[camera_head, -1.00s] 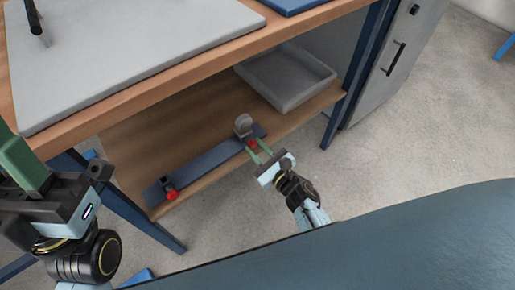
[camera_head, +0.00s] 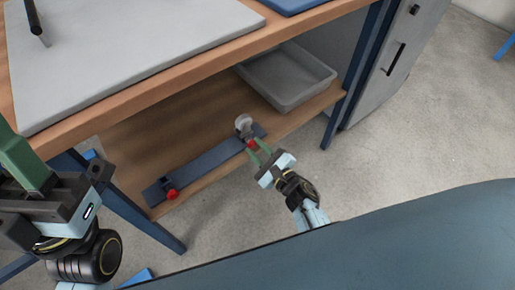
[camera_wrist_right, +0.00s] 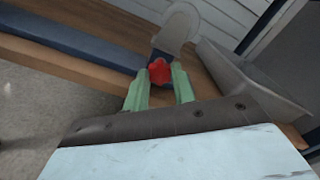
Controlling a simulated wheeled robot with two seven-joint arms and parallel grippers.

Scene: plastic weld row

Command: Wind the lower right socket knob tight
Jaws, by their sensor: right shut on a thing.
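The lower right socket knob is red (camera_head: 252,145) and sits at the right end of a dark blue bar (camera_head: 208,164) on the lower shelf. My right gripper (camera_head: 259,152) has its green fingers on either side of this knob. In the right wrist view the red knob (camera_wrist_right: 159,71) shows between the fingertips (camera_wrist_right: 159,80), which are shut on it. A round pale grey piece (camera_head: 243,122) stands just behind the knob. A second red knob (camera_head: 172,193) is at the bar's left end. My left gripper (camera_head: 30,165) is at the left edge, its fingertips not clearly shown.
A grey tray (camera_head: 318,91) stands on the lower shelf (camera_head: 150,125) to the right of the bar. The table top (camera_head: 70,125) overhangs the shelf. Blue table legs (camera_head: 345,85) flank the shelf. A grey cabinet (camera_head: 375,90) stands to the right.

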